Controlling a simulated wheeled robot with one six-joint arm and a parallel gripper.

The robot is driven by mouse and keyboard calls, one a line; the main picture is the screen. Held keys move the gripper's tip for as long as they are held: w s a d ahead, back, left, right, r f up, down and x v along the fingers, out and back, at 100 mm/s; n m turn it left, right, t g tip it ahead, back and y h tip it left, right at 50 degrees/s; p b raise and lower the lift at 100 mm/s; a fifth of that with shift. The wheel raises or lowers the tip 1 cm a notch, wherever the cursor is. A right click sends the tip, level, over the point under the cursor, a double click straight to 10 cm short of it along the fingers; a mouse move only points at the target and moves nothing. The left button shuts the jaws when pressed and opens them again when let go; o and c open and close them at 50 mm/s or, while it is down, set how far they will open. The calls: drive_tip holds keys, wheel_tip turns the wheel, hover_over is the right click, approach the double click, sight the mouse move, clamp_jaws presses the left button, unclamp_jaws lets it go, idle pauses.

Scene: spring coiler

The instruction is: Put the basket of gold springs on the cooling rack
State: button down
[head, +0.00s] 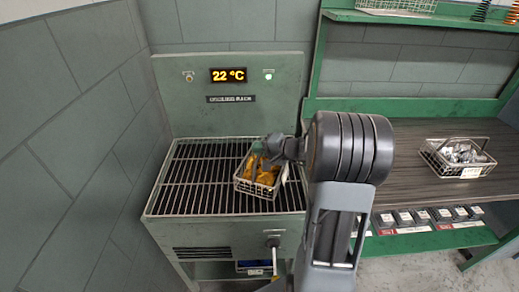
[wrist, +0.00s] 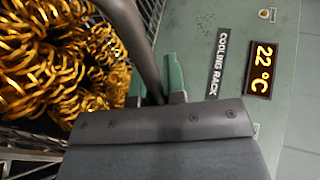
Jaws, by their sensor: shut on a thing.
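The basket of gold springs (head: 257,190) is a small wire basket with a pale tag on its front. It is at the right part of the cooling rack (head: 190,190), a dark wire grid on a grey-green stand. Whether it rests on the grid or hangs just above it, I cannot tell. My gripper (wrist: 162,90) is shut on the basket's handle (wrist: 135,40), with green fingertips on either side of the bar. Gold springs (wrist: 55,60) fill the left of the wrist view. In the head view my arm hides part of the gripper and the rack's right edge.
The rack's back panel (head: 285,95) carries a 22 °C display (head: 228,75) and a green light. A second basket with silvery springs (head: 458,157) stands on the dark bench (head: 420,195) to the right. The rack's left and middle grid is bare.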

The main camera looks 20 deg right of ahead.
drive_tip(key=c, duration=1.2)
unclamp_jaws()
drive_tip(key=shift+r+p, duration=0.2)
drive_tip(key=shift+p, duration=0.15)
drive_tip(key=v, duration=1.1)
drive_tip(key=shift+s+a+f+n+g+h, duration=0.55)
drive_tip(key=shift+s+a+n+g+h, duration=1)
drive_tip(key=shift+s+a, duration=0.9)
drive_tip(key=shift+s+a+f+n+g+h, duration=0.5)
drive_tip(key=shift+s+a+n+g+h, duration=1)
drive_tip(key=shift+a, duration=1.55)
drive_tip(key=shift+s+a+f+n+g+h, duration=0.55)
drive_tip(key=shift+s+a+n+g+h, duration=0.55)
drive_tip(key=shift+s+a+n, duration=1.15)
